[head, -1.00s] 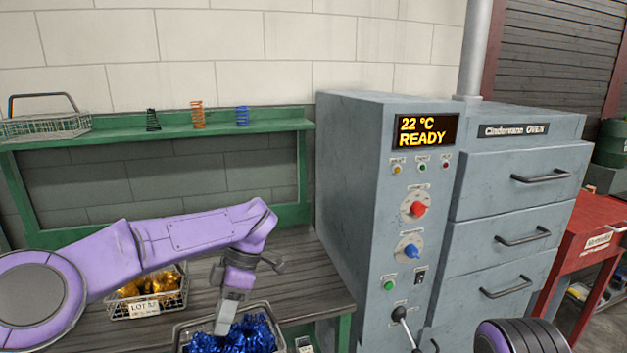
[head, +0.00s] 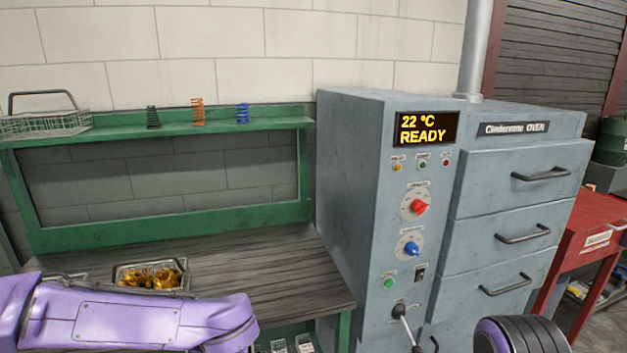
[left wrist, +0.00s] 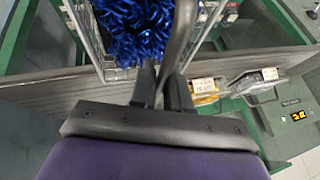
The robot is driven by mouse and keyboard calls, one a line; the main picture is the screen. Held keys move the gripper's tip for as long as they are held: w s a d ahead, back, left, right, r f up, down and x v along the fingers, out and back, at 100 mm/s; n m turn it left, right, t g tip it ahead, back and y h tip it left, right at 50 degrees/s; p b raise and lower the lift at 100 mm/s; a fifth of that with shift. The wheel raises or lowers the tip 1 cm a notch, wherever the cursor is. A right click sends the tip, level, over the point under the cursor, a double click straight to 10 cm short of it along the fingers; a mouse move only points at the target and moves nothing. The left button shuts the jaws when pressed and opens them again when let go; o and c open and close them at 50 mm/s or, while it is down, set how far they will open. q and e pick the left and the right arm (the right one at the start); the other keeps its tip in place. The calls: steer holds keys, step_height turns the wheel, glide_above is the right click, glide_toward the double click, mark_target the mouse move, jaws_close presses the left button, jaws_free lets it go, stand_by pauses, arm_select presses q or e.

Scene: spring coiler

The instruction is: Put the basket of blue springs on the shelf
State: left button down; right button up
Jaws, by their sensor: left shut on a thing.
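The basket of blue springs (left wrist: 130,32) shows at the top of the left wrist view, its wire side and dark handle (left wrist: 180,40) in sight. My left gripper (left wrist: 164,82) is shut on that handle, and the basket hangs from it. In the head view only my purple left arm shows at the lower left; the gripper and the blue springs' basket are out of that picture. The green shelf (head: 270,123) runs along the wall above the bench.
An empty wire basket (head: 45,125) stands at the shelf's left end. Black (head: 153,118), orange (head: 198,112) and blue (head: 242,113) sample springs stand right of it. A basket of gold springs (head: 150,276) sits on the bench (head: 285,270). The grey oven (head: 345,180) stands right.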

arm_select(q)
steer(key=shift+s+a+f+m, duration=0.15)
steer(key=shift+s+f+m, duration=0.15)
steer(key=shift+f, duration=0.2)
steer(key=shift+s+a+f+m, duration=0.1)
steer(key=shift+s+f+m, duration=0.15)
steer(key=shift+f, duration=0.2)
steer(key=shift+s, duration=0.1)
